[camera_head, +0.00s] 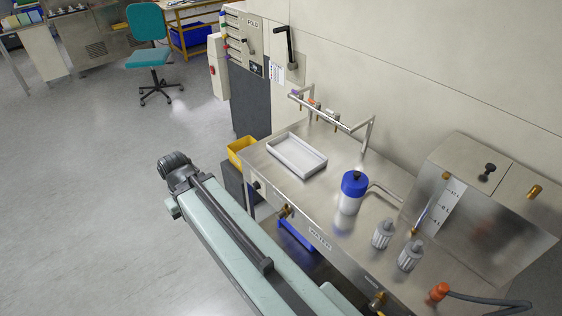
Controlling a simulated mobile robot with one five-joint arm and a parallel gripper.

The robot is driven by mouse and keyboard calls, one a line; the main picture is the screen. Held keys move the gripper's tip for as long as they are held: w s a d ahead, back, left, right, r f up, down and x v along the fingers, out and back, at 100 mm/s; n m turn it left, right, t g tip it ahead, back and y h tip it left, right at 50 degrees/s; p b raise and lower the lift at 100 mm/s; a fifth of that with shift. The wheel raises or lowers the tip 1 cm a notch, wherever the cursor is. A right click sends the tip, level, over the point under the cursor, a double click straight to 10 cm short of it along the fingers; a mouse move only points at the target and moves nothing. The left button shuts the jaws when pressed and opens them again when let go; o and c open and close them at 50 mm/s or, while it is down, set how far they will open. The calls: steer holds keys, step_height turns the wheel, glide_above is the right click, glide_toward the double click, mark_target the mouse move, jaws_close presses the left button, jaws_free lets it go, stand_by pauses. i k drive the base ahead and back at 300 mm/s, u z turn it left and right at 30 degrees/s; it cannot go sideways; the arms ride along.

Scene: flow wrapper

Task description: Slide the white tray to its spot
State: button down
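The white tray (297,154) is a shallow, empty rectangle. It lies flat near the far left end of the steel worktop (330,195), left of the blue-and-white bottle and in front of a metal rail. No marked spot for it can be made out on the worktop. My gripper is not in view, so its position relative to the tray does not show.
A blue-capped bottle (352,193) and two grey containers, one nearer (410,256), stand right of the tray. A metal rail (335,119) runs behind; a steel box (485,205) stands right.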

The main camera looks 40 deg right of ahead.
mark_target(300, 157)
steer(key=u, duration=0.35)
steer(key=i, duration=1.75)
steer(key=z, duration=0.35)
steer(key=k, duration=0.9)
steer(key=z, duration=0.15)
steer(key=i, duration=0.9)
